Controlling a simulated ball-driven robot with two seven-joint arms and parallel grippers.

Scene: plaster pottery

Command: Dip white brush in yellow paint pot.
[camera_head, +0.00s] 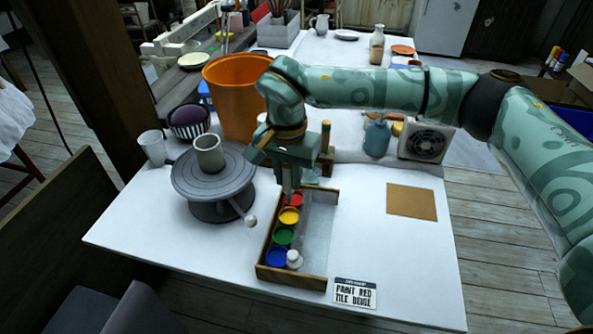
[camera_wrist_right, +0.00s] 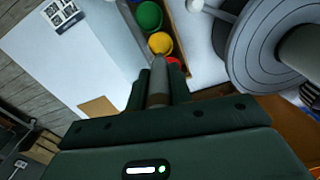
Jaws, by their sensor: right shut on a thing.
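My right gripper (camera_head: 288,166) is over the back end of the wooden paint tray (camera_head: 319,283), pointing down. In the wrist view my right gripper (camera_wrist_right: 160,88) is shut on a pale grey-white shaft, the white brush (camera_wrist_right: 158,84). The brush (camera_head: 287,187) also shows below the fingers in the head view. The yellow paint pot (camera_head: 289,216) stands in the tray between the red and green pots. In the wrist view the brush's far end appears near the yellow pot (camera_wrist_right: 160,42); I cannot tell whether they touch. My left gripper is not in view.
The red (camera_head: 295,199), green (camera_head: 284,235) and blue (camera_head: 277,257) pots share the tray with a small white item (camera_head: 294,260). A grey turntable (camera_head: 213,183) carrying a cup stands left. A brown tile (camera_head: 411,201) and sign (camera_head: 355,293) lie right. Table space right of the tray is mostly clear.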

